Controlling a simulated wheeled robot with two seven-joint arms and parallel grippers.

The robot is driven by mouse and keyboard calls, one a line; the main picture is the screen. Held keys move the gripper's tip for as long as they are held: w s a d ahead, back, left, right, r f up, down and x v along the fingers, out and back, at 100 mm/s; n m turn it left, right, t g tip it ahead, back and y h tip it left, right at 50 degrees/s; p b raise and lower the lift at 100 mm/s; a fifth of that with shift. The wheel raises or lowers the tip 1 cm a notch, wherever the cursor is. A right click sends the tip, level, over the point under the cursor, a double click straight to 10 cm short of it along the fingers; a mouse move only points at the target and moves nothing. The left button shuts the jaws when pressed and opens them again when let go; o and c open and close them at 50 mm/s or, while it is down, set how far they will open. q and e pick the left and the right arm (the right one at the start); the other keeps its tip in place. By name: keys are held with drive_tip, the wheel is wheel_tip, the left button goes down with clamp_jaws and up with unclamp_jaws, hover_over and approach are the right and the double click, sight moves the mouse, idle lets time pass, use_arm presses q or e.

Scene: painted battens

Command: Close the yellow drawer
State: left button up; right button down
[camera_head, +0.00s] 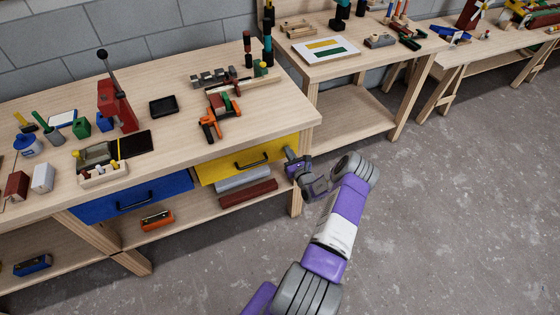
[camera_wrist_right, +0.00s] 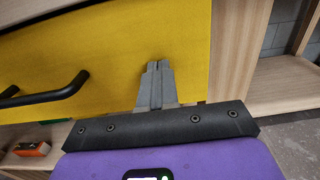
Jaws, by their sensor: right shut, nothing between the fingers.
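The yellow drawer (camera_head: 240,162) sits under the workbench top, right of the blue drawer, with a black bar handle (camera_head: 251,163) on its front. In the right wrist view the yellow front (camera_wrist_right: 110,55) fills much of the picture, with the black handle (camera_wrist_right: 50,93) at the left. My right gripper (camera_head: 289,153) is at the right end of the yellow front. Its fingers (camera_wrist_right: 155,78) are shut together with nothing between them, pointing at the yellow panel right of the handle. I cannot tell whether the tips touch it. My left gripper is not in view.
The blue drawer (camera_head: 132,200) is to the left. A lower shelf holds a red-brown bar (camera_head: 248,193) and an orange tool (camera_head: 157,219). Tools crowd the bench top, including a red press (camera_head: 115,105). The grey floor (camera_head: 430,215) at right is clear.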

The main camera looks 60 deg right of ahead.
drive_tip(key=shift+w+d+r, duration=0.2)
drive_tip(key=shift+w, duration=0.15)
drive_tip(key=shift+r, duration=0.15)
drive_tip(key=p+v, duration=0.4)
drive_tip(key=v, duration=1)
drive_tip(key=shift+s+f, duration=0.25)
drive_tip(key=shift+f, duration=0.15)
drive_tip(key=shift+a, duration=0.1)
